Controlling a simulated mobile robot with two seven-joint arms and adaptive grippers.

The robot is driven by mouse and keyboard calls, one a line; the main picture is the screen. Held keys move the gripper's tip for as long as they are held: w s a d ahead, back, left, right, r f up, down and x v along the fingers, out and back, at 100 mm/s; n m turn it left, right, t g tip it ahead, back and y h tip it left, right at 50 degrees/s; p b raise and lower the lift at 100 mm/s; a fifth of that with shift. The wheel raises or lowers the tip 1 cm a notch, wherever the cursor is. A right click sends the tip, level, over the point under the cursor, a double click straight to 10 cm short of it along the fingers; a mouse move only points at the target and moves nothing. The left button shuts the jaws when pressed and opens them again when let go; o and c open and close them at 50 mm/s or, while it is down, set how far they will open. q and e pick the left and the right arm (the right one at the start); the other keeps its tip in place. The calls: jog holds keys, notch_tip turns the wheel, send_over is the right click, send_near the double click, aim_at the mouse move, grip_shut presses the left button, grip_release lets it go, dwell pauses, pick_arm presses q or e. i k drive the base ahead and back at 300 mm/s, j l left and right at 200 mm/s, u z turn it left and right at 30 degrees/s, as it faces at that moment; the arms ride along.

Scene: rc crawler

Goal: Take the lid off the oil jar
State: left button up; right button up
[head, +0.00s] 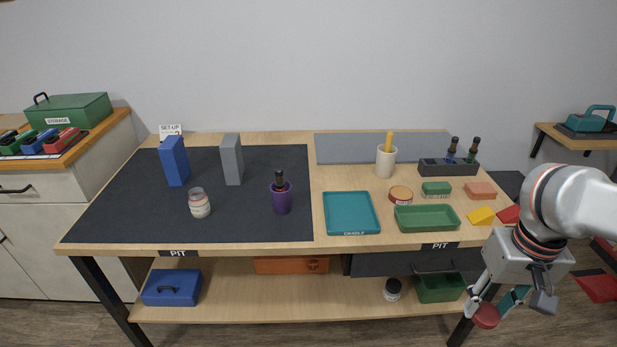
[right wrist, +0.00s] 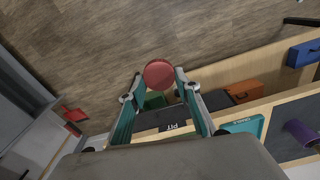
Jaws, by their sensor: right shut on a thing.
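My right gripper (head: 489,308) is shut on a red round lid (head: 486,316), held in the air in front of the table's right end, below the tabletop. In the right wrist view the lid (right wrist: 158,74) sits between the two fingertips, its flat round face showing. A small glass jar (head: 200,204) with a pale label stands upright on the dark mat at the left; no red lid shows on it. A dark jar with a white band (head: 393,290) stands on the lower shelf. I cannot read which one is the oil jar. My left gripper is not in view.
The table holds a teal tray (head: 351,231), a green tray (head: 427,230), a purple cup (head: 281,197), an orange-topped tin (head: 401,195) and coloured blocks. Blue (head: 174,162) and grey (head: 232,160) upright blocks stand behind the glass jar. The mat's front is mostly clear.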

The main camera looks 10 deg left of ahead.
aim_at(199, 202)
jog(key=i+j+u, duration=0.5)
jog(key=j, duration=0.3)
jog(key=i+j+u, duration=0.5)
jog(key=i+j, duration=0.1)
jog(key=j, duration=0.1)
